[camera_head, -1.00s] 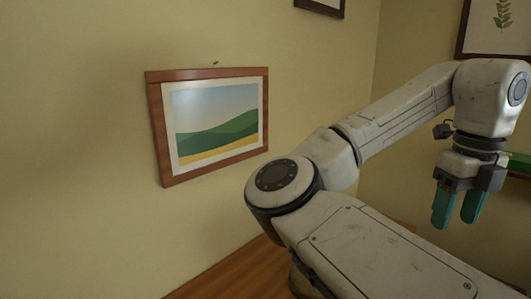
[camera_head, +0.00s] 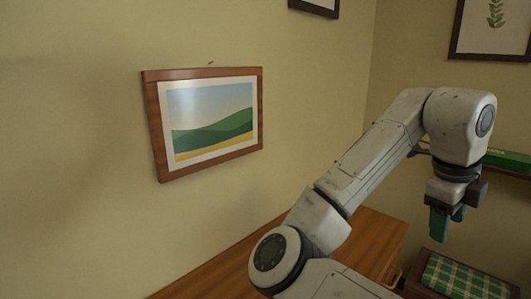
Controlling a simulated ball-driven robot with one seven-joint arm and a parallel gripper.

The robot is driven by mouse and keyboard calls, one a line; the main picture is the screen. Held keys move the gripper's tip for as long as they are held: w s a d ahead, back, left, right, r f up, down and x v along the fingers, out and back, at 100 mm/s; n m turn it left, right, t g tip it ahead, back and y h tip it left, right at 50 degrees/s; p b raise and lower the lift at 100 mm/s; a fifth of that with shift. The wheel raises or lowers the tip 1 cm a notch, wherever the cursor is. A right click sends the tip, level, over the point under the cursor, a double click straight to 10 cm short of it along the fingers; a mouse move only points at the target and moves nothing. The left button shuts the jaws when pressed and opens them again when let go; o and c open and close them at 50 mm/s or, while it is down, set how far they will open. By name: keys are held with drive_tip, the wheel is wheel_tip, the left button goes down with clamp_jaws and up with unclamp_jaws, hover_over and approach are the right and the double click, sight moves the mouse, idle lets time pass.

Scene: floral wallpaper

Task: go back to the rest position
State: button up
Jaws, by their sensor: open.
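My gripper (camera_head: 447,224) hangs at the right of the head view with its teal fingers pointing down. A gap shows between the fingers, and nothing is held in it. My arm folds up from the bottom middle and bends down at the wrist. The gripper is apart from the furniture and the walls.
A framed landscape picture (camera_head: 210,120) hangs on the left wall. A wooden surface (camera_head: 378,240) runs below it behind my arm. A green checked cushion (camera_head: 458,279) lies at the lower right. A green object (camera_head: 508,160) sits on a shelf at the right. Another frame (camera_head: 493,30) hangs above.

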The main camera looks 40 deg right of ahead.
drive_tip(key=w+a+f+n+t+h, duration=0.15)
drive_tip(key=w+f+n, duration=0.25)
drive_tip(key=f+n, duration=0.6)
drive_tip(key=w+a+f+n+t+h, duration=0.1)
drive_tip(key=w+a+f+n+h, duration=0.2)
drive_tip(key=w+f+n, duration=0.7)
drive_tip(key=s+a+f+n+y, duration=0.3)
drive_tip(key=s+a+f+n, duration=0.5)
drive_tip(key=a, duration=0.3)
drive_tip(key=s+a+f+n+y, duration=0.4)
drive_tip(key=s+a+f+n, duration=0.4)
drive_tip(key=a+f+n, duration=0.2)
drive_tip(key=shift+a+f, duration=0.4)
drive_tip(key=shift+a, duration=0.5)
drive_tip(key=shift+g, duration=0.25)
